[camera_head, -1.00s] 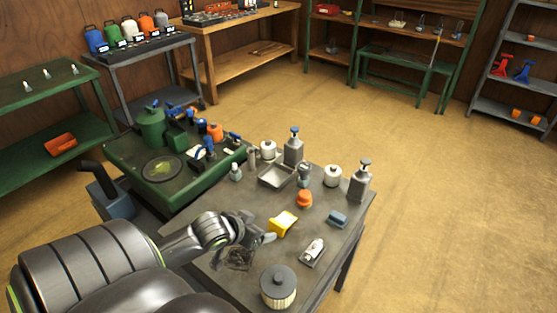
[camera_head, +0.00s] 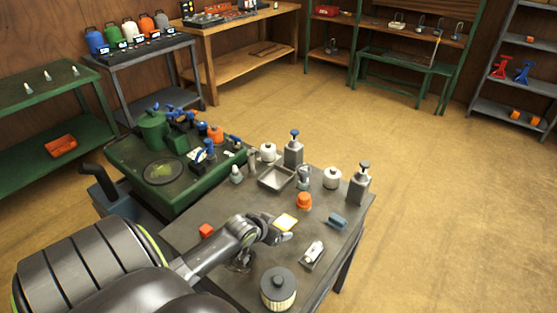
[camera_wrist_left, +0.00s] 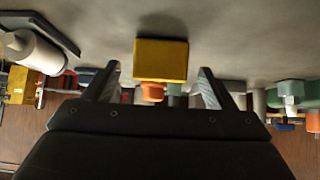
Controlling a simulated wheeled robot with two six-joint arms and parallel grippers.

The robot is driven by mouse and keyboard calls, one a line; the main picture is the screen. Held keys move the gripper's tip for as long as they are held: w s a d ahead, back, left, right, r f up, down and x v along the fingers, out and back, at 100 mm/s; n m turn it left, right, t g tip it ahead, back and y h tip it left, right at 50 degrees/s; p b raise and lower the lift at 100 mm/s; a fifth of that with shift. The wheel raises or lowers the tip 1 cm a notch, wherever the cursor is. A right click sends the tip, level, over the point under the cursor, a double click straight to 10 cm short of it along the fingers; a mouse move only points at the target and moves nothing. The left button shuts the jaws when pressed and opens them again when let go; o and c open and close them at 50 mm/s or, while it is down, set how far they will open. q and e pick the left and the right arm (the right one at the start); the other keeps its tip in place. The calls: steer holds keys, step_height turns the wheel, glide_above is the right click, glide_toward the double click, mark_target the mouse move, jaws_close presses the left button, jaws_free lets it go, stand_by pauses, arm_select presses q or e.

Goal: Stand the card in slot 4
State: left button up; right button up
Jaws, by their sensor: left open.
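My left gripper (camera_head: 277,235) is open above the grey worktable, just short of a yellow block-shaped item (camera_head: 285,222). In the left wrist view the yellow item (camera_wrist_left: 161,60) is ahead of and between the two open fingers (camera_wrist_left: 158,72). I see no gap closed on it, and contact cannot be told. Part of it is hidden by the gripper in the head view. I cannot make out which thing is the card, or any slot numbered 4. A dark stand with small white labels (camera_head: 140,43) is below coloured canisters at the back left. My right gripper is not in view.
Floor to the right is clear.

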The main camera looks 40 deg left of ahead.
arm_select(q)
steer(key=shift+x, duration=0.8)
steer(key=c, duration=1.1)
steer(key=shift+c, duration=0.2)
step_height(320, 180, up, 10)
steer(key=shift+b, duration=0.3)
steer(key=s+d+r+m+g+h+b, duration=0.1)
steer(key=s+d+r+m+g+h, duration=0.1)
steer(key=d+r+m, duration=0.4)
steer(key=s+d+r+m+g+h+b, duration=0.1)
steer(key=s+d+r+m+h, duration=0.3)
steer(key=d, duration=1.2)
steer(key=shift+s+r+m+g+h, duration=0.4)
steer(key=shift+r+m+h, duration=0.75)
steer(key=shift+r, duration=0.85)
